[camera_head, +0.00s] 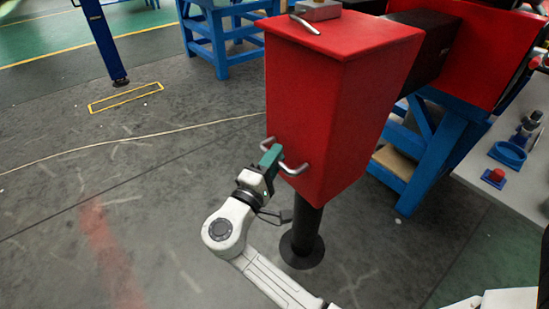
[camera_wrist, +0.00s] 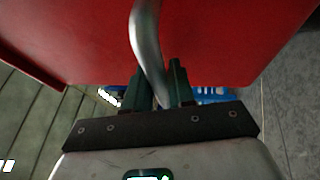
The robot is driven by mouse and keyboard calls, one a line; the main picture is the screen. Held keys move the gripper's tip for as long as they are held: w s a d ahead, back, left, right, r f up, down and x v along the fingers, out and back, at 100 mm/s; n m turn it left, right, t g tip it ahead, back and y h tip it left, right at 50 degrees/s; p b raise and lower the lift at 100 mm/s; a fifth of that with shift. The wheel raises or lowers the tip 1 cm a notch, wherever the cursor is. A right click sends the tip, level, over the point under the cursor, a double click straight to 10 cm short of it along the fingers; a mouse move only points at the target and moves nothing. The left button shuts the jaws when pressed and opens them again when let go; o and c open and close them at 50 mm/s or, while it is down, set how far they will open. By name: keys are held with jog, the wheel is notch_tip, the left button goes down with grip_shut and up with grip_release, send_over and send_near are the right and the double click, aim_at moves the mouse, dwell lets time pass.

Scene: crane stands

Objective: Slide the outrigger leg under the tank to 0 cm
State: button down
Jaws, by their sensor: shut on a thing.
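The outrigger leg shows as a red tapered box (camera_head: 320,100) at the end of a black beam (camera_head: 428,45). A black post (camera_head: 306,222) with a round foot (camera_head: 301,250) stands under it. A bent silver handle (camera_head: 293,169) sits low on the box's front face. My gripper (camera_head: 271,157) is shut on this handle near its left part. In the wrist view the handle (camera_wrist: 146,45) runs down between the dark green fingers of my gripper (camera_wrist: 160,88), with the red face (camera_wrist: 225,40) close behind. I cannot tell which part is the tank.
A blue trestle (camera_head: 440,150) stands under the beam at the right, beside a grey table (camera_head: 505,175) with small parts. A yellow floor outline (camera_head: 125,97) lies at the back left near a blue post (camera_head: 102,40). The floor left of the box is mostly clear, crossed by a thin pale cable (camera_head: 130,138).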

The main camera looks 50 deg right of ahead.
jog(key=s+d+b, duration=0.2)
jog(key=s+d, duration=0.1)
jog(key=d, duration=0.7)
jog(key=s+d+b, duration=0.1)
jog(key=s+d, duration=0.2)
jog(key=d, duration=0.6)
jog(key=shift+d+f+b, duration=0.3)
jog(key=shift+d+b, duration=0.05)
jog(key=shift+w, duration=0.1)
jog(key=c, duration=1.1)
grip_release()
jog(key=shift+o, duration=0.2)
jog(key=shift+r, duration=0.1)
jog(key=shift+a, duration=0.1)
jog(key=v, duration=1)
jog(key=shift+a, duration=0.4)
